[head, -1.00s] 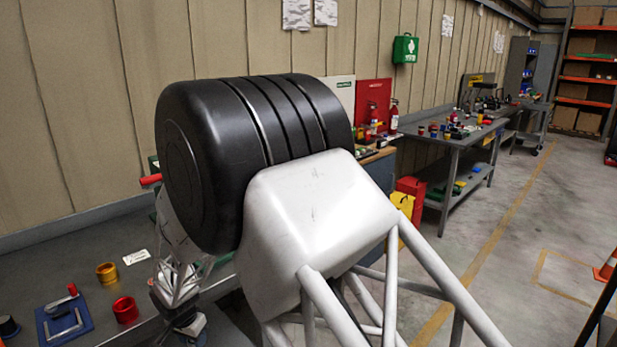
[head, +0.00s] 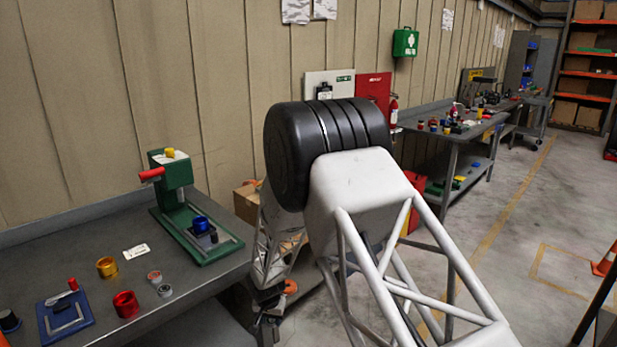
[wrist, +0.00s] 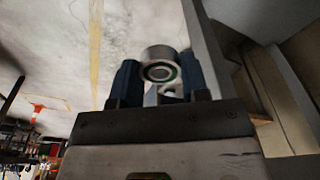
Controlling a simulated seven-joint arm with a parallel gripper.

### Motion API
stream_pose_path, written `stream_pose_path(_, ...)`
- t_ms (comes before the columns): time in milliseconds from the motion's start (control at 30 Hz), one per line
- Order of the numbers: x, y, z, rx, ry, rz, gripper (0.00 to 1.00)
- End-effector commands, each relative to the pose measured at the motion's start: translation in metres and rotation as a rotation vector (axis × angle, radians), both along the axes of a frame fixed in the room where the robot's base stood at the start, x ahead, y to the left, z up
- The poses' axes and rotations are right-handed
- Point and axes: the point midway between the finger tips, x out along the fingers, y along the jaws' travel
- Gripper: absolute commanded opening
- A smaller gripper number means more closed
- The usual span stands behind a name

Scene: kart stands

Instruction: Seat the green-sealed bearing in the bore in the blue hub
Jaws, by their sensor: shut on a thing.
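The blue hub (head: 202,224) sits at the foot of a green press (head: 176,192) on the bench, below its upper head. In the wrist view my gripper (wrist: 159,72) is shut on the green-sealed bearing (wrist: 159,55), a silvery ring with a thin green band around a dark centre, held between two blue fingers. In the head view my gripper (head: 267,312) is low, just right of the bench's right end, to the right of the press and hub. The held bearing cannot be made out in the head view.
On the bench (head: 85,262) stand a gold ring (head: 107,267), a red ring (head: 126,304), two small bearings (head: 154,277) and a blue fixture (head: 64,314). A white card (head: 136,252) lies near the press. A cardboard box (head: 247,202) is behind my arm.

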Motion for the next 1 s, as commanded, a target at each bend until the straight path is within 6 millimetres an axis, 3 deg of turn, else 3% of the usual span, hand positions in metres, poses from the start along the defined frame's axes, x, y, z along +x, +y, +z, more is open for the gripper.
stream_pose_path(500, 0.042, -0.129, -0.049, 0.000, 0.001, 0.059, 0.16)
stream_pose_path(1000, 0.058, -0.255, -0.095, 0.000, 0.002, 0.120, 0.16)
